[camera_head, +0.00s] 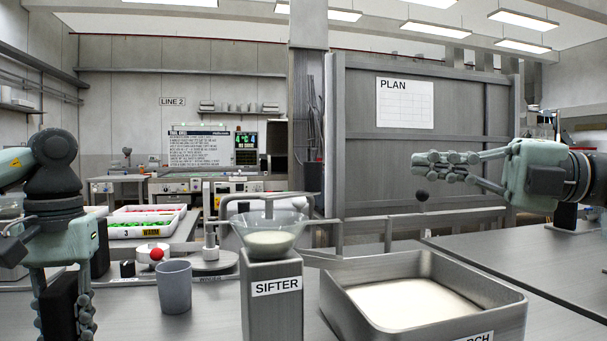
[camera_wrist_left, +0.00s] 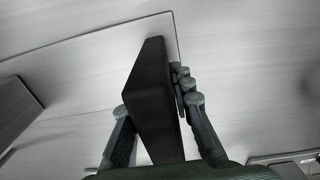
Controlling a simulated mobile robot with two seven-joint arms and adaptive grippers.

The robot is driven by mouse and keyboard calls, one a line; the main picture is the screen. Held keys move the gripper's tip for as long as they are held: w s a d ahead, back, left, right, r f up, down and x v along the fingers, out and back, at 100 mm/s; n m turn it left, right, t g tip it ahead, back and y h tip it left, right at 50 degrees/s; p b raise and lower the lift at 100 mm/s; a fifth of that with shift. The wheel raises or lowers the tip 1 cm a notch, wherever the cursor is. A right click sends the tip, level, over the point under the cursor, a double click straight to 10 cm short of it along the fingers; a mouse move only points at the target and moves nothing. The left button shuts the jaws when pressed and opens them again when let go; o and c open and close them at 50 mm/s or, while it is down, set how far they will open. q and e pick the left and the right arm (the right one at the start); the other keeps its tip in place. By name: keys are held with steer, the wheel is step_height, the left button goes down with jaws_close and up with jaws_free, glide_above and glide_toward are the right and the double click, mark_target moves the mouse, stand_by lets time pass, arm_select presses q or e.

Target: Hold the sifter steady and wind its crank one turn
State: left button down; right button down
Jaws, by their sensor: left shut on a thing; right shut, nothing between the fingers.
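The sifter (camera_head: 272,308) is a grey metal box with a label and a clear bowl of pale powder on top, in the middle of the head view. My left gripper (camera_head: 64,322) points down at the far left, apart from the sifter. It is shut on a black block (camera_wrist_left: 152,105), seen between its fingers in the left wrist view. My right gripper (camera_head: 422,164) is shut and empty, above and right of the sifter. A dark round knob (camera_head: 422,195) shows just below its fingertips. I cannot tell whether they touch, or how the knob joins the sifter.
A metal tray of white powder (camera_head: 410,300) stands right of the sifter. A grey cup (camera_head: 174,287) and a red ball-topped device (camera_head: 155,254) stand to its left. A white crate (camera_head: 140,228) of coloured things lies behind. The right bench (camera_head: 530,265) is mostly clear.

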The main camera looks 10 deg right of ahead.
step_height(320, 180, down, 2)
steer(key=a+m, duration=0.1)
steer(key=m, duration=0.1)
glide_toward(313, 174)
steer(key=s+a, duration=0.2)
steer(key=a, duration=0.2)
steer(key=shift+h, duration=0.3)
steer(key=shift+w+a+r, duration=0.15)
steer(key=shift+w+a, duration=0.05)
steer(key=shift+w, duration=0.55)
steer(key=shift+w+a+r, duration=0.1)
steer(key=shift+w+a, duration=0.1)
steer(key=shift+w, duration=0.6)
steer(key=shift+w+a+r, duration=0.15)
steer(key=shift+w+a, duration=0.1)
steer(key=shift+w, duration=0.5)
steer(key=shift+w, duration=0.1)
steer(key=shift+w+n+g, duration=0.3)
steer(key=shift+n+g, duration=0.1)
steer(key=shift+n, duration=0.1)
steer(key=shift+w+g, duration=0.15)
steer(key=shift+g, duration=0.15)
